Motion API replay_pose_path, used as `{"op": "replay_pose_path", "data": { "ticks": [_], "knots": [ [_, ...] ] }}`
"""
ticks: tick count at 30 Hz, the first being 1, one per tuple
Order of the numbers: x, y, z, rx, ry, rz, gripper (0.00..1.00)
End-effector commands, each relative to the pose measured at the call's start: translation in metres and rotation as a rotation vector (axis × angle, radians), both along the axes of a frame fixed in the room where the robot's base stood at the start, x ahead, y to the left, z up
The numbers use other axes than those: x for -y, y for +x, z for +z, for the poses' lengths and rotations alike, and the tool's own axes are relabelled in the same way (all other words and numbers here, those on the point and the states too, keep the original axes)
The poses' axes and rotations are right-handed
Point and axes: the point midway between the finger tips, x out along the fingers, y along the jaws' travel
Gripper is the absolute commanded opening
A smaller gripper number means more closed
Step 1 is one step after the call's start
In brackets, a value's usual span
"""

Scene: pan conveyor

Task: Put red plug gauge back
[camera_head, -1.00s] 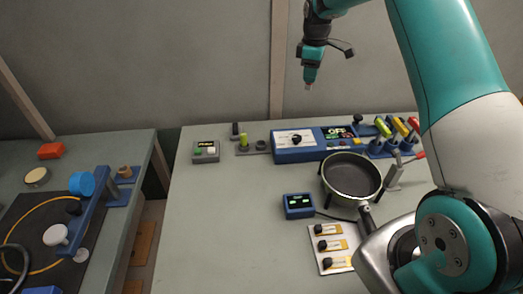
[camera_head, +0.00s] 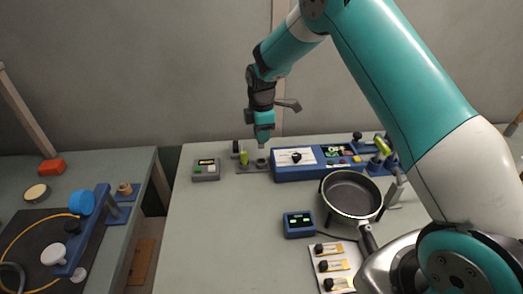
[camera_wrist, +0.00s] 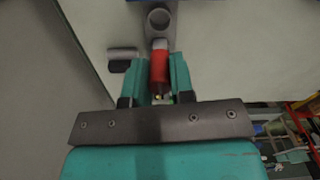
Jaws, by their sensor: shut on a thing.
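My gripper (camera_head: 262,145) is above the right end of the small grey gauge holder (camera_head: 246,170) at the back of the table. In the wrist view my gripper (camera_wrist: 159,82) is shut on the red plug gauge (camera_wrist: 159,66), whose red handle shows between the jaws. I cannot make out the red gauge in the head view. In the wrist view a grey round socket (camera_wrist: 159,18) lies just beyond the red gauge. Whether the gauge touches the holder is unclear.
A blue control panel (camera_head: 322,170) stands close to the holder's right, and a grey button box (camera_head: 206,170) to its left. A black pan (camera_head: 351,195) and a small blue display (camera_head: 299,224) are nearer. The table's left front area is clear.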

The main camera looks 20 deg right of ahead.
Motion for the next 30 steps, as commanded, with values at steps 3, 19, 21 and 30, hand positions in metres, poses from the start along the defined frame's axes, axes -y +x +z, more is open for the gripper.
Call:
{"op": "replay_pose_path", "data": {
  "ticks": [3,19,21,30],
  "knots": [
    [0.0,0.0,-0.022,-0.002,0.0,-0.001,0.04],
    [0.0,0.001,-0.076,0.002,0.0,-0.001,0.04],
    [0.0,0.001,-0.076,0.003,0.001,-0.001,0.04],
    [0.0,0.001,-0.079,0.002,0.0,-0.001,0.34]
  ]
}}
